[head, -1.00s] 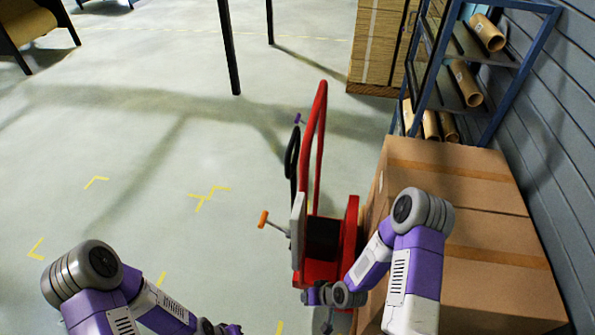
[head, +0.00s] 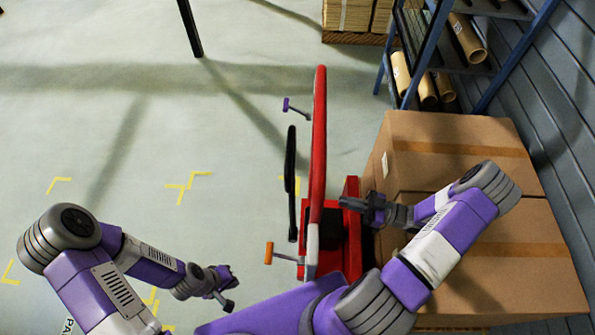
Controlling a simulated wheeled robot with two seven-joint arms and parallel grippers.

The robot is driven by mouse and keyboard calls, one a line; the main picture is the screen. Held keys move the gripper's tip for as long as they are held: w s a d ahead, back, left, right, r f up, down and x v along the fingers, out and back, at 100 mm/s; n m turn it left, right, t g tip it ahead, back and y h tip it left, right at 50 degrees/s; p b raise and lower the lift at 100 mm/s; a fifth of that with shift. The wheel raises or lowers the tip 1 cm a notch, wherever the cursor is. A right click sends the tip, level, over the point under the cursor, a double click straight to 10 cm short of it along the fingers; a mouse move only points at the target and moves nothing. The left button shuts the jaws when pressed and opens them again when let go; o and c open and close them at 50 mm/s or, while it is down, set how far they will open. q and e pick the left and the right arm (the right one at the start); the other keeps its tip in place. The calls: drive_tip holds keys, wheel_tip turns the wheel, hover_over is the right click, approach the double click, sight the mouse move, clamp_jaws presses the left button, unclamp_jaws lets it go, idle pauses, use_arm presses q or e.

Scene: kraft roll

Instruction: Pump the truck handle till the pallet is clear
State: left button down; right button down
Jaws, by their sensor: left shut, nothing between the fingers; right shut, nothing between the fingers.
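The red truck (head: 318,130) stands in the middle of the head view, its tall red frame seen nearly edge-on. A slim black bar (head: 290,175) is upright on its left side. A lever with an orange end (head: 268,253) and one with a purple end (head: 286,104) stick out to the left. My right gripper (head: 346,203) is shut and empty, just right of the red frame; contact cannot be told. My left gripper (head: 229,303) is shut and empty, low over the floor, left of the truck. A strip of the pallet (head: 452,328) shows under the boxes; its height is unclear.
Large cardboard boxes (head: 455,165) stand right of the truck, close to my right arm. Behind them is a blue rack (head: 430,55) with cardboard tubes (head: 467,38). A grey wall (head: 560,110) bounds the right. The floor on the left is open, with yellow marks (head: 180,188).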

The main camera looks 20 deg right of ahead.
use_arm(q)
drive_tip(key=shift+s+f+b, duration=0.1)
drive_tip(key=shift+f+b, duration=0.25)
drive_tip(key=shift+b, duration=0.05)
use_arm(e)
drive_tip(key=x, duration=1.3)
drive_tip(key=shift+a+r, duration=0.2)
drive_tip(key=shift+a, duration=0.25)
